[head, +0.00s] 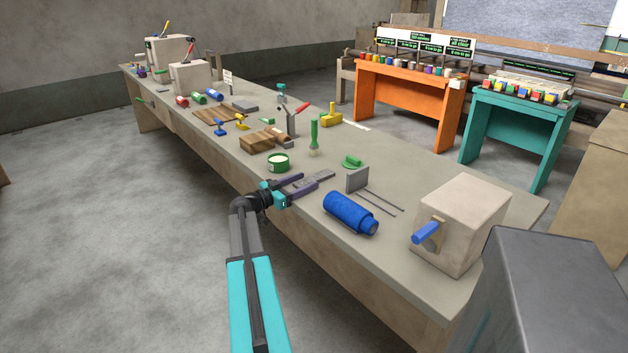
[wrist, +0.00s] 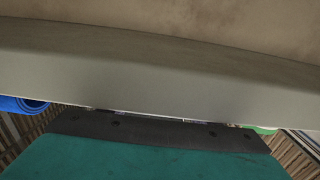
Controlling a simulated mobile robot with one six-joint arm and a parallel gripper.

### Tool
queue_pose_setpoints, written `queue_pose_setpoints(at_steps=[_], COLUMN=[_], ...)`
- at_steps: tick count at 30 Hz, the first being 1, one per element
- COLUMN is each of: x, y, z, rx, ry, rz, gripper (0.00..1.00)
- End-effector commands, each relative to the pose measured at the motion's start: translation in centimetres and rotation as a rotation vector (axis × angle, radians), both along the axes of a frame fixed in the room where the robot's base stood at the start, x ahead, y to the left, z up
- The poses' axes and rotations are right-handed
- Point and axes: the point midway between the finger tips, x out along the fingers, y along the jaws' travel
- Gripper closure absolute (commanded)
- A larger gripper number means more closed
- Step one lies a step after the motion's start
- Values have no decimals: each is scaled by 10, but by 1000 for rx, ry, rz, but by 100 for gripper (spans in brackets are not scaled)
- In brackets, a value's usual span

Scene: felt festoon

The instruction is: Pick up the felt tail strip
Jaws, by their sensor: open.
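I cannot make out a felt tail strip for certain in either view. A blue roll (head: 350,212), possibly felt, lies on its side on the bench, with a narrower end at the right; part of it shows at the left edge of the wrist view (wrist: 22,104). My gripper (head: 311,183) is open at the bench's front edge, left of the blue roll. Its two purple-grey fingers point right over the bench top. A flat grey piece (head: 322,177) shows by the fingertips; whether they touch it cannot be told. The wrist view shows mostly the bench edge and my teal gripper body.
A green tin (head: 278,163) stands just behind my gripper.

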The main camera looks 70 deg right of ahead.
Motion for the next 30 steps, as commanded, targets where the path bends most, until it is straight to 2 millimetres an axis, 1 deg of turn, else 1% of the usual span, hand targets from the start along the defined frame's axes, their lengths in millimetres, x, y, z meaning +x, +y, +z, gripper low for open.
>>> queue_pose_setpoints(at_steps=[10,11,18,19,30], x=[0,0,0,0,1], y=[0,0,0,0,1], z=[0,0,0,0,3], rx=[0,0,0,0,0], ry=[0,0,0,0,0], rz=[0,0,0,0,1], gripper=[43,45,85,87,87])
